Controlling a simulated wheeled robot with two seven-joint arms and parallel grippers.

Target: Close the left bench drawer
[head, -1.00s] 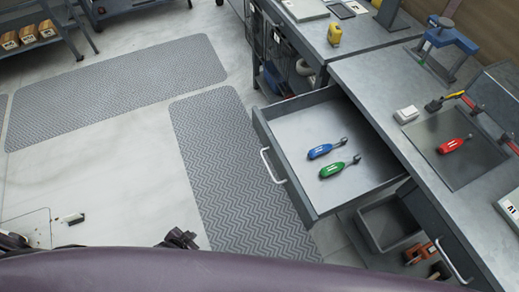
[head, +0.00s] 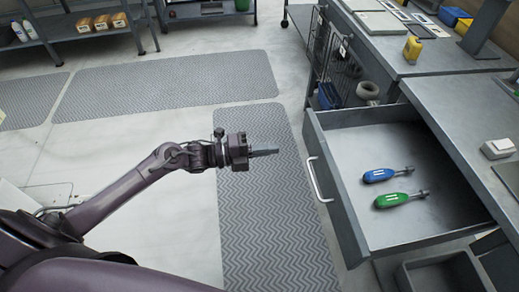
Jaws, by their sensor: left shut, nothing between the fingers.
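The left bench drawer (head: 347,213) stands pulled open from the grey workbench (head: 458,112). Its pale bar handle (head: 319,179) is on the front panel, facing left. A blue-handled tool (head: 379,175) and a green-handled tool (head: 394,200) lie inside on the drawer floor. My left gripper (head: 268,153) is shut and empty. It points right, toward the drawer front, over the floor mat, with a gap between its fingertips and the handle. My right gripper is not in view.
A ribbed mat (head: 270,225) covers the floor left of the drawer. A grey bin (head: 440,275) sits below the drawer. A white box (head: 498,149) lies on the bench top. Shelving (head: 90,45) stands at the back left. The floor between is clear.

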